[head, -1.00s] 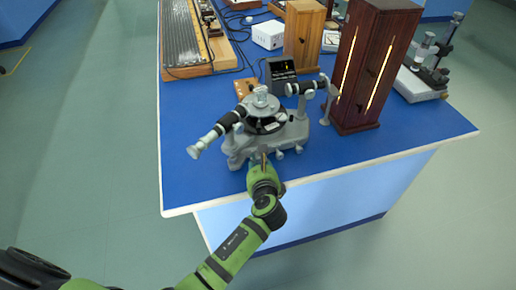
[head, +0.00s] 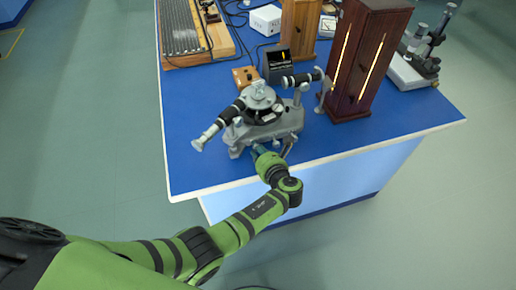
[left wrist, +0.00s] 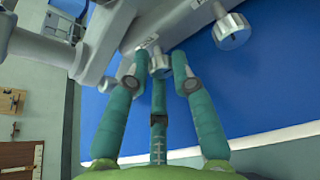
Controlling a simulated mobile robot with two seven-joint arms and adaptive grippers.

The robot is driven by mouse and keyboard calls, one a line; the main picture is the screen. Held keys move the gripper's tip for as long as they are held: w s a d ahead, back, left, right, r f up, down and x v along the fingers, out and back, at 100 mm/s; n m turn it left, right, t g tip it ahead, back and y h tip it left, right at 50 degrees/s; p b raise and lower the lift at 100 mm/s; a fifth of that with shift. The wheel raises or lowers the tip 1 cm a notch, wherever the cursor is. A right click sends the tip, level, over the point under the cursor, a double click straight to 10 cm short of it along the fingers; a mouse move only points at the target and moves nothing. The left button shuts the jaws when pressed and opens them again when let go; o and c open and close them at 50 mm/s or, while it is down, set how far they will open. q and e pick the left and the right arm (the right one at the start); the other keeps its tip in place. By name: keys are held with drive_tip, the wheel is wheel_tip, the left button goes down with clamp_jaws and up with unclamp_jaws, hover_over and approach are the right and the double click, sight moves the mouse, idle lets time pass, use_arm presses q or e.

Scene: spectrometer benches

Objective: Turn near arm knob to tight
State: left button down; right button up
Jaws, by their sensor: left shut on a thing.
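The grey spectrometer (head: 285,124) with two black telescope arms stands near the front edge of the blue bench. My left gripper (head: 259,151) is at the front of its base, low against it. In the left wrist view, its teal fingers close around a small silver knob (left wrist: 159,66) under the grey body. The fingers hide part of this knob, and I cannot read its turn or any marking. A second, larger silver knob (left wrist: 231,30) sticks out to the right, apart from the fingers. My right gripper is not in view.
A dark wooden lamp housing (head: 366,60) with glowing slits stands right of the spectrometer. A small black display box (head: 279,64) and a wooden block (head: 245,76) stand behind it. The blue bench top (head: 193,125) is clear at the left.

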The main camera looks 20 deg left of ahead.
use_arm(q)
drive_tip(key=shift+w+d+r, duration=0.1)
drive_tip(key=shift+w+r, duration=0.05)
drive_tip(key=shift+r, duration=0.05)
idle(0.3)
drive_tip(key=c, duration=1.4)
unclamp_jaws()
drive_tip(key=shift+o, duration=0.2)
drive_tip(key=shift+f, duration=0.1)
drive_tip(key=v, duration=0.7)
drive_tip(key=shift+d, duration=0.2)
drive_tip(key=shift+s, duration=0.2)
